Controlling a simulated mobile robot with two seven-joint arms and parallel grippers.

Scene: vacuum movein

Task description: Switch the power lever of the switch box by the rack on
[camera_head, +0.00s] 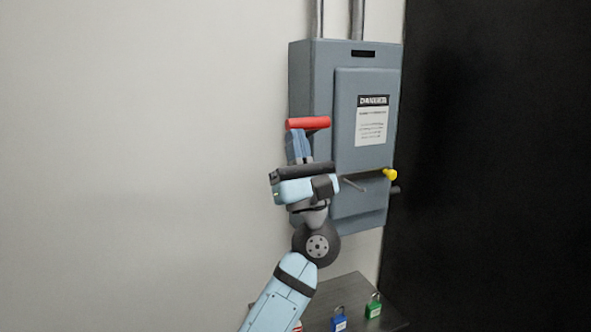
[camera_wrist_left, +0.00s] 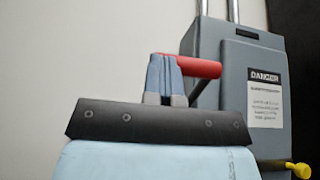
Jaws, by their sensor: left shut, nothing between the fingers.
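The grey switch box (camera_head: 312,75) is fixed to the wall, with a danger label (camera_head: 372,120) on its door. The red handle of its power lever (camera_head: 310,123) sticks out at the box's left side, roughly level. My left gripper (camera_head: 297,134) is shut and empty, its fingers pointing up just below the handle's left part. In the left wrist view, the shut fingers (camera_wrist_left: 164,62) overlap the red handle (camera_wrist_left: 205,68), which shows behind and to their right. I cannot tell whether they touch. The lever's lower part is mostly hidden by the gripper. My right gripper is out of view.
A yellow-tipped rod (camera_head: 390,174) sticks out at the box's lower right. Below, a dark surface (camera_head: 355,290) holds a blue padlock (camera_head: 339,322) and a green padlock (camera_head: 374,306). A tall black rack (camera_head: 490,160) stands to the right. The wall at left is clear.

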